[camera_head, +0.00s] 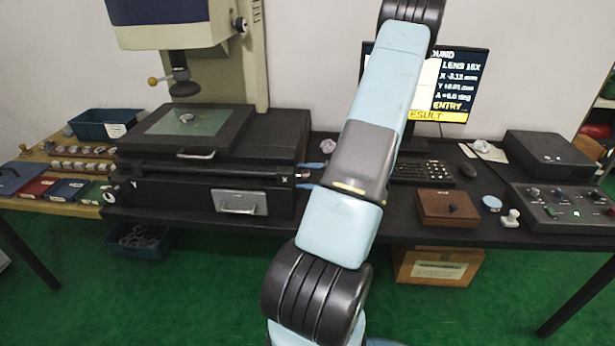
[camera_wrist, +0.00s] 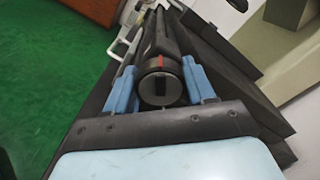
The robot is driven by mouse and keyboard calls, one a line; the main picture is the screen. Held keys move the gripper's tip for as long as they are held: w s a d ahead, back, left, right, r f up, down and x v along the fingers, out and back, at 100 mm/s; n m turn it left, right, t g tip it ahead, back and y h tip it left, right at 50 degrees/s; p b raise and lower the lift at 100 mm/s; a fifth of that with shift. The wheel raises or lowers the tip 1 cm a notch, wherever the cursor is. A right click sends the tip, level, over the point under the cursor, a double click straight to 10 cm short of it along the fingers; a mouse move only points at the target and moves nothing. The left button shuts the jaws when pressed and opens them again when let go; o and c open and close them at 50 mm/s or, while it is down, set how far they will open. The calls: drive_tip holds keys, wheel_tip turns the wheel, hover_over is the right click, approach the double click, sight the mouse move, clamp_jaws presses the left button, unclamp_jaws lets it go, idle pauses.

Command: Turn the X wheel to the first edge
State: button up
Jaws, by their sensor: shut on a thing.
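The X wheel (camera_wrist: 160,88) is a dark round knob with a red mark, on the right end of the measuring machine's stage. My gripper (camera_wrist: 161,76) has its two blue fingers on either side of the wheel, shut on it. In the head view, my gripper (camera_head: 311,175) reaches the stage's right end beside the "X" label; my arm hides part of this area. A small ring (camera_head: 187,118) lies on the stage glass (camera_head: 205,126) below the lens (camera_head: 184,86). The monitor (camera_head: 463,85) is partly hidden by my arm and appears to read X -3.12 mm.
A keyboard (camera_head: 420,172), a brown box (camera_head: 447,209), a control panel (camera_head: 565,208) and a white stamp (camera_head: 511,218) stand on the right of the bench. Trays and rings (camera_head: 78,165) lie at the left. The stage's Y wheel (camera_head: 111,196) is at its left end.

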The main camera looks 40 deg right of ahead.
drive_tip(key=shift+a, duration=0.1)
drive_tip(key=o, duration=1)
drive_tip(key=v, duration=1.4)
drive_tip(key=shift+w, duration=0.1)
